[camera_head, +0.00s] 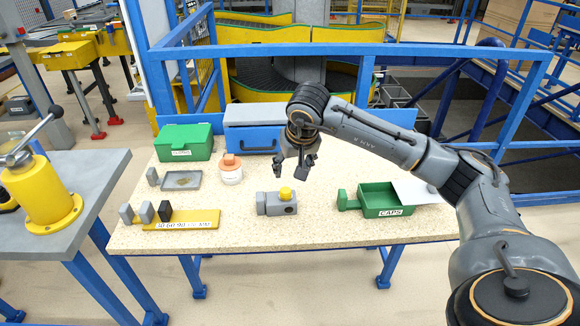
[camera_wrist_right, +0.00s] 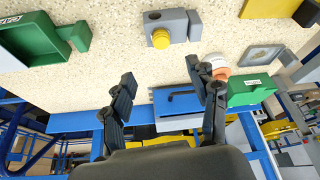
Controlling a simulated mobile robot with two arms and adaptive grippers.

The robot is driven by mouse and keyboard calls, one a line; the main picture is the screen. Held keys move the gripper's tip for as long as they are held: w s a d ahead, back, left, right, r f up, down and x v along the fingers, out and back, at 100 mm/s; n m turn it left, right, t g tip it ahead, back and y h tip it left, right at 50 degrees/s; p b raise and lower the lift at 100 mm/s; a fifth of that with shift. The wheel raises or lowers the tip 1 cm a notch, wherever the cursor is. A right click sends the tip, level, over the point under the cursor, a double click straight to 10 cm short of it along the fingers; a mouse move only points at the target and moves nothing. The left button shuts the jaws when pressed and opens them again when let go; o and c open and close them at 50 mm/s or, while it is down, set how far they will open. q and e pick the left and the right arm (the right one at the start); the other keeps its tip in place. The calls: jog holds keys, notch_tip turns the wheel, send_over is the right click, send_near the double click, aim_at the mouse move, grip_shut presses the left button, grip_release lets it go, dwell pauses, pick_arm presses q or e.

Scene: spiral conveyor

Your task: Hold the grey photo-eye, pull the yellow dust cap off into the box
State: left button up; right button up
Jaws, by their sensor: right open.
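The grey photo-eye (camera_head: 272,205) lies on the speckled table near its middle, with the yellow dust cap (camera_head: 285,193) on it. The photo-eye (camera_wrist_right: 185,25) and the cap (camera_wrist_right: 160,39) also show in the right wrist view. The green box labelled CAPS (camera_head: 377,204) stands on the table to the right of the photo-eye; its near part shows in the wrist view (camera_wrist_right: 34,40). My right gripper (camera_head: 294,176) is open and empty, above and behind the photo-eye, apart from it; its spread fingers show in the wrist view (camera_wrist_right: 167,92). My left gripper is not in view.
A white sheet (camera_head: 416,191) lies at the box's right side. Blue rails (camera_head: 350,50) stand behind.

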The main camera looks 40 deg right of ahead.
aim_at(286, 192)
jog(key=p+x, duration=0.1)
jog(key=x, duration=1.2)
jog(key=shift+w+f+p, duration=0.1)
jog(key=shift+f+p, duration=0.2)
jog(key=shift+p, duration=0.05)
jog(key=c, duration=1.2)
jog(key=o, duration=1.2)
jog(key=shift+r, duration=0.15)
jog(key=v, duration=1.1)
jog(key=shift+r, duration=0.3)
